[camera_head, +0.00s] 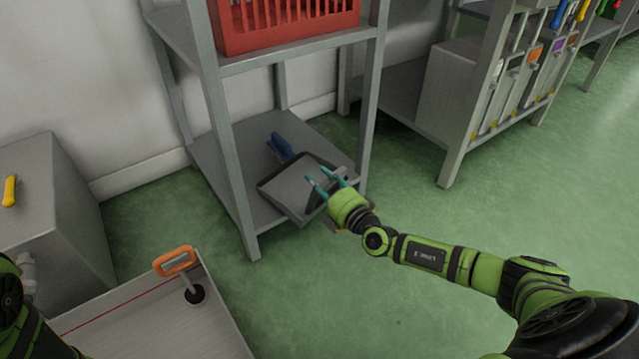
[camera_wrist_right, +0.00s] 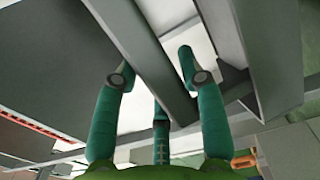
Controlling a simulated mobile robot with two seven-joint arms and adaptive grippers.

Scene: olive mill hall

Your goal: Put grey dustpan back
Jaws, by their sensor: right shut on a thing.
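The grey dustpan (camera_head: 289,188) has a blue handle (camera_head: 281,147) pointing to the back left. It is at the lower board of the grey metal rack, its front edge reaching out past the board's front edge. My right gripper (camera_head: 328,182) is shut on the dustpan at its right side, its teal fingers at the pan's edge. In the right wrist view, the teal fingers (camera_wrist_right: 155,78) stand either side of a dark grey bar-like edge; I cannot tell for certain which part this is. Only green parts of my left arm show at the lower left; its gripper is out of sight.
The rack's posts (camera_head: 370,100) stand close to my right gripper. A red crate (camera_head: 285,25) sits on the board above. An orange-handled tool (camera_head: 175,262) stands on a pale flat surface (camera_head: 140,325) at lower left. Green floor is clear at the right.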

